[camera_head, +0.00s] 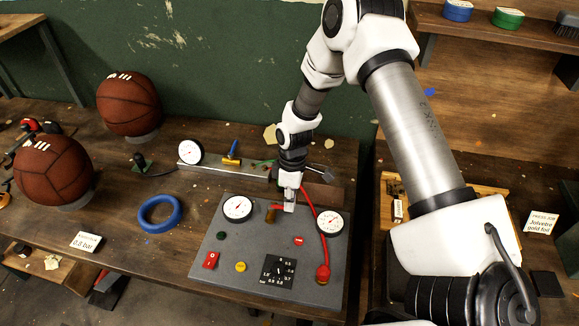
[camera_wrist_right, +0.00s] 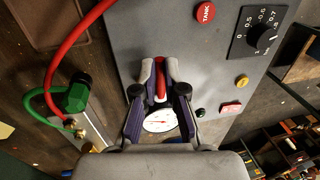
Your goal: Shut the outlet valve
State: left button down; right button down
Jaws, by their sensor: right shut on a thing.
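A grey control panel (camera_head: 215,240) lies on the bench, with two white gauges and several buttons. My right gripper (camera_head: 290,205) reaches down at the panel's back edge, between the left gauge (camera_head: 237,208) and the right gauge (camera_head: 331,222). In the right wrist view its fingers (camera_wrist_right: 160,72) are closed on a red handle (camera_wrist_right: 160,88), just above the left gauge's dial (camera_wrist_right: 160,121). A brass fitting (camera_head: 270,215) shows beside the fingers. No label for the outlet valve is readable, and the fingers partly hide the handle. My left gripper is not in view.
A red hose (camera_head: 322,235) arcs over the panel's right side. Behind the panel, a metal bar carries a gauge (camera_head: 189,152) and a blue-handled valve (camera_head: 233,148). A green knob (camera_wrist_right: 76,95) has a green hose. A blue ring (camera_head: 160,213) and two basketballs (camera_head: 130,104) are left.

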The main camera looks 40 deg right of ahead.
jog(key=shift+s+f, duration=0.3)
jog(key=shift+s, duration=0.1)
jog(key=c, duration=1.2)
grip_release()
jog(key=shift+c, duration=0.2)
jog(key=shift+o, duration=0.2)
jog(key=shift+w+d, duration=0.1)
jog(key=shift+w+r, duration=0.2)
jog(key=shift+r, duration=0.4)
notch_tip(320, 180, up, 11)
jog(key=w+d, duration=0.1)
jog(key=shift+w+d+f, duration=0.15)
jog(key=shift+d+f, duration=0.05)
jog(key=shift+d, duration=0.2)
